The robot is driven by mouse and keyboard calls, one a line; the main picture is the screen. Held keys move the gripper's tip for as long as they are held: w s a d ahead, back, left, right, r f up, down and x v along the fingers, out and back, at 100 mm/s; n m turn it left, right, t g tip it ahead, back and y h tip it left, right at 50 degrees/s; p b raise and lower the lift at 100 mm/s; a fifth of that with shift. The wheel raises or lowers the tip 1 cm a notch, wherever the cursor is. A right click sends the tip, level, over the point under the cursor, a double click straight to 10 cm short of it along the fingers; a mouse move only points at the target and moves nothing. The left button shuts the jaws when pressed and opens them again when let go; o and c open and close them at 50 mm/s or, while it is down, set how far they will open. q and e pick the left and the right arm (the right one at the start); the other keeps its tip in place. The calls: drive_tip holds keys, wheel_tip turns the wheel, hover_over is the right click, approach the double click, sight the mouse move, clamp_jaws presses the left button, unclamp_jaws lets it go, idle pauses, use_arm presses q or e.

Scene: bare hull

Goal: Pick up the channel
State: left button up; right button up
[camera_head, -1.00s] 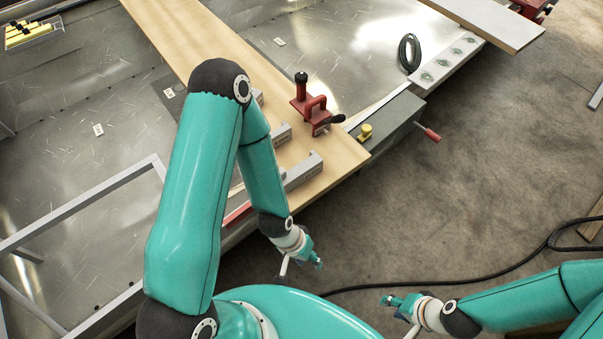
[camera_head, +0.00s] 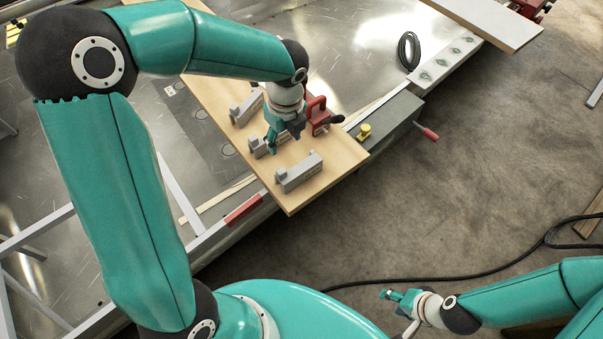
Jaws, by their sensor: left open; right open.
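Three grey channel-like pieces lie on the wooden board (camera_head: 345,158): a rear one (camera_head: 245,108), a middle one (camera_head: 258,147) and a front one (camera_head: 299,172). I cannot tell which one is the channel meant. My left gripper (camera_head: 281,143) is open and points down over the board, at the right end of the middle piece and behind the front one. It hides part of the middle piece. I cannot tell whether it touches. My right gripper (camera_head: 394,306) is open and empty at the lower right, away from the board.
A red clamp-like tool (camera_head: 319,117) stands right beside my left gripper. A grey-green block with a yellow knob (camera_head: 364,131) and a red handle (camera_head: 430,134) lies to the right. A black cable (camera_head: 470,276) crosses the floor.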

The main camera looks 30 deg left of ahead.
use_arm(q)
approach(281, 173)
drive_tip(key=f, duration=0.1)
drive_tip(key=w+f, duration=0.1)
drive_tip(key=f, duration=0.1)
drive_tip(key=a+f+b, duration=0.1)
drive_tip(key=f, duration=0.1)
drive_tip(key=shift+w+f, duration=0.1)
drive_tip(key=shift+w, duration=0.05)
drive_tip(key=shift+s+f, duration=0.15)
drive_tip(key=shift+f, duration=1.15)
drive_tip(key=shift+s+f, duration=0.2)
drive_tip(key=shift+f, duration=1.1)
clamp_jaws()
